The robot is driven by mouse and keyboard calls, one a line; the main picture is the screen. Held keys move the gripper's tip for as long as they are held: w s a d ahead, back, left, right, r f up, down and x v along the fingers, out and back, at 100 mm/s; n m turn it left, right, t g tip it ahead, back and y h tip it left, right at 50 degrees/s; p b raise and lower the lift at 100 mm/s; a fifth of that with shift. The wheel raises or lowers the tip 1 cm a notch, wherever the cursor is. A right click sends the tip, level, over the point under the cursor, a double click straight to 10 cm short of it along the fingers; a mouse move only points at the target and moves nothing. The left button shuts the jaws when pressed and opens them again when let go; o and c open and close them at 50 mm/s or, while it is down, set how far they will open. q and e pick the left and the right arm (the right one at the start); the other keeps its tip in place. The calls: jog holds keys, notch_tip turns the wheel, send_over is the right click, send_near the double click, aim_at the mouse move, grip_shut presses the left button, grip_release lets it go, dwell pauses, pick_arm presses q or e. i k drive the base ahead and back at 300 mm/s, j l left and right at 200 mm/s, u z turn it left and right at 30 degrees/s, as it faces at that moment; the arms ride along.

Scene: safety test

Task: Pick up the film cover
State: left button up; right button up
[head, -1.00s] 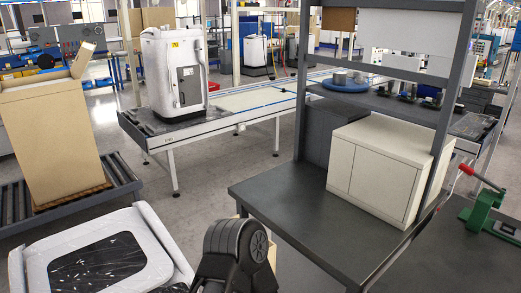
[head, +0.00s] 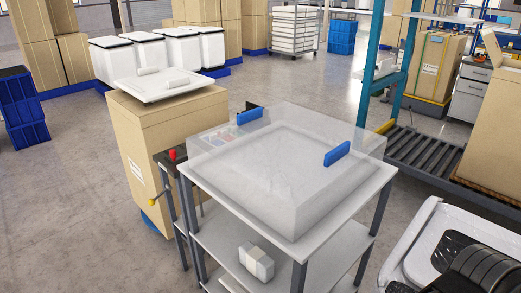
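A clear, box-shaped film cover (head: 276,214) with two blue handles (head: 249,116) (head: 337,154) sits on the top shelf of a grey-legged cart (head: 368,198). Through it I see a pale panel and, at its far left corner, some small items with red, too blurred to tell. Neither of my grippers is in view.
A tall carton (head: 175,125) with a white lid-like piece (head: 165,86) stands behind the cart on the left. A white block (head: 256,262) lies on a lower shelf.

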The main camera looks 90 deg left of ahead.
aim_at(288, 165)
jog(key=u, duration=2.75)
jog(key=z, duration=1.4)
jog(key=u, duration=1.4)
jog(key=j+z, duration=0.2)
jog(key=j, duration=0.9)
jog(key=j+z, duration=0.25)
jog(key=j, duration=0.85)
